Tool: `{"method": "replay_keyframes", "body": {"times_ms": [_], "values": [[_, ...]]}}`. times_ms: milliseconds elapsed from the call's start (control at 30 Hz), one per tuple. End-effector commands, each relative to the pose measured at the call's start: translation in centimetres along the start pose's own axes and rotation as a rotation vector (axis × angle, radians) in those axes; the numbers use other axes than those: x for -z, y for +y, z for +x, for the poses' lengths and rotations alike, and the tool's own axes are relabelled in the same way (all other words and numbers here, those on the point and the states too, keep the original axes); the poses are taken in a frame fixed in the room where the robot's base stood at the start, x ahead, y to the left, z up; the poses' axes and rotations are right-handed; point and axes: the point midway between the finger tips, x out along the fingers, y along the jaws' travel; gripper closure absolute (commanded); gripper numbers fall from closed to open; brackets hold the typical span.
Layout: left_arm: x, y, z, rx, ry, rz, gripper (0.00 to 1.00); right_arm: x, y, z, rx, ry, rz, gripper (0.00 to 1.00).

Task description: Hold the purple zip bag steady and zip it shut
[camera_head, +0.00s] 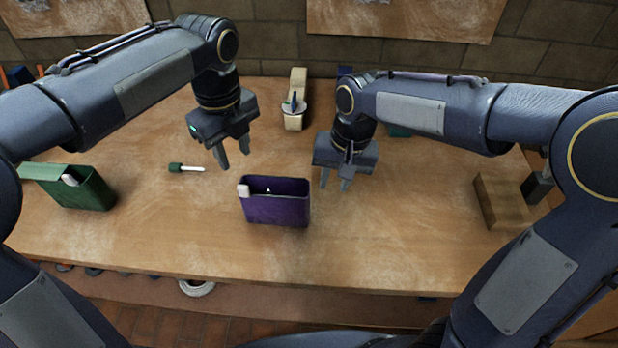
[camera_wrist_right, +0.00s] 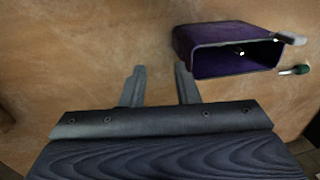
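The purple zip bag (camera_head: 278,209) stands upright on the table in front of me, its top open. A pale zip tab (camera_head: 243,190) is at its left end. The bag also shows in the right wrist view (camera_wrist_right: 205,38), with the tab (camera_wrist_right: 290,39) at its far right corner. My left gripper (camera_head: 233,160) is open and empty, above the table behind and left of the bag. My right gripper (camera_head: 335,183) is open and empty, to the right of the bag and apart from it; its two fingers show apart in the right wrist view (camera_wrist_right: 160,84).
A green bag (camera_head: 88,194) stands at the left. A green-handled screwdriver (camera_head: 186,168) lies behind the purple bag's left side. A beige tool with a dark part (camera_head: 295,100) is at the back, a wooden block (camera_head: 500,203) at the right. The table front is clear.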

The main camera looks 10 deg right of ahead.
Motion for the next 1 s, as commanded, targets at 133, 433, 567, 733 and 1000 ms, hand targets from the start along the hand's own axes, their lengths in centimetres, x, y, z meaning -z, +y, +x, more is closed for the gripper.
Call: {"method": "replay_keyframes", "body": {"times_ms": [133, 433, 567, 733, 1000], "values": [[0.0, 0.0, 0.0, 0.000, 0.000, 0.000, 0.64, 1.3, -3.0, 2.4, -0.089, -0.010, 0.001, 0.72], [0.0, 0.0, 0.0, 0.000, 0.000, 0.000, 0.64, 2.0, -4.8, 4.8, -0.153, -0.006, 0.010, 0.72], [0.0, 0.0, 0.0, 0.000, 0.000, 0.000, 0.64, 2.0, -4.4, 6.5, -0.153, -0.007, 0.011, 0.72], [0.0, 0.0, 0.0, 0.000, 0.000, 0.000, 0.64, 1.9, -4.0, 9.2, -0.153, -0.008, 0.010, 0.72], [0.0, 0.0, 0.0, 0.000, 0.000, 0.000, 0.64, 2.0, -3.7, 11.6, -0.150, -0.006, 0.010, 0.72]]}}
